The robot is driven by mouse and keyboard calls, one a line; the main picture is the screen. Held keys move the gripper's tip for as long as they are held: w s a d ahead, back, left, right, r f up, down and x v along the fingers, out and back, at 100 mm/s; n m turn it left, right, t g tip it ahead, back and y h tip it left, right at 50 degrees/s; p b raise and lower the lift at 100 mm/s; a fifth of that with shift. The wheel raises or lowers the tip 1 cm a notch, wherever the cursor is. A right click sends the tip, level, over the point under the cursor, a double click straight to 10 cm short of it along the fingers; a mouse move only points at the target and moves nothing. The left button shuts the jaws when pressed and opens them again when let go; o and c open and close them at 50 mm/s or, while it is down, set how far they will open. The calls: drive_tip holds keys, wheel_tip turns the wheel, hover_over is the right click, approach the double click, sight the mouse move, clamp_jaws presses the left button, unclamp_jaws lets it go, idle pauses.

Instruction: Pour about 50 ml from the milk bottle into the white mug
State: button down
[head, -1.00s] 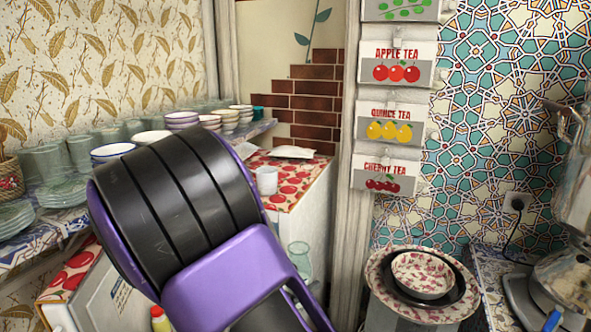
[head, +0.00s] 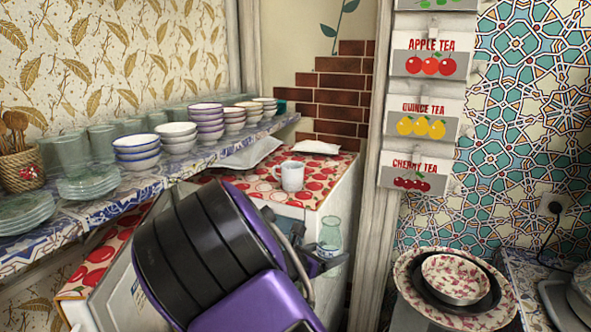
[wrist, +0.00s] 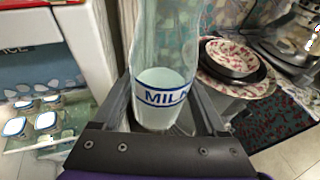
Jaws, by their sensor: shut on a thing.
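The milk bottle (wrist: 165,92) is clear glass with a blue "MILK" label and white milk in its lower part. My gripper (wrist: 160,112) is shut on it, with a finger on either side, in the wrist view. In the head view the bottle (head: 329,238) looks upright beside my gripper (head: 318,262), in front of the white cabinet's side and below its top. The white mug (head: 289,176) stands on the red-patterned cabinet top, above and left of the bottle in the picture. My arm hides part of the cabinet front. The mug's inside cannot be seen.
A tiled shelf (head: 105,205) at left carries stacked bowls (head: 178,137), glasses and plates. White packets (head: 317,146) lie on the cabinet top (head: 325,172) near the mug. A wooden post (head: 372,180) stands right of the cabinet. Patterned bowls (head: 455,278) are at lower right.

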drive_tip(key=w+a+r+n+y, duration=0.1)
drive_tip(key=w+a, duration=0.1)
drive_tip(key=a, duration=0.2)
drive_tip(key=w+a+r+n+t+y, duration=0.1)
drive_tip(key=w+a+r, duration=0.1)
drive_tip(key=a, duration=0.2)
drive_tip(key=w+a+r+n+t+y+b, duration=0.1)
drive_tip(key=w+a+y, duration=0.1)
drive_tip(key=a, duration=0.1)
drive_tip(key=shift+w+a+r+n, duration=0.3)
drive_tip(key=shift+w+a+r, duration=0.05)
drive_tip(key=shift+w+a, duration=0.05)
drive_tip(key=w+a+r+n+t+y+b, duration=0.1)
drive_tip(key=w+a+r+n+y, duration=0.35)
drive_tip(key=a+r, duration=0.4)
drive_tip(key=shift+w+a+r+n+y+b, duration=0.15)
drive_tip(key=shift+w+n+y, duration=0.25)
drive_tip(key=shift+w+y, duration=0.4)
drive_tip(key=shift+w+d+r+n+y+b, duration=0.1)
drive_tip(key=shift+w+r+n+y+b, duration=0.15)
drive_tip(key=shift+w+n+y, duration=0.35)
drive_tip(key=shift+w+a+r+n+y+b, duration=0.15)
drive_tip(key=shift+w+n+y+b, duration=0.1)
drive_tip(key=shift+w+y, duration=0.7)
drive_tip(key=shift+d+r+m+g, duration=0.1)
drive_tip(key=shift+d+m+g, duration=0.1)
drive_tip(key=shift+m+g, duration=0.1)
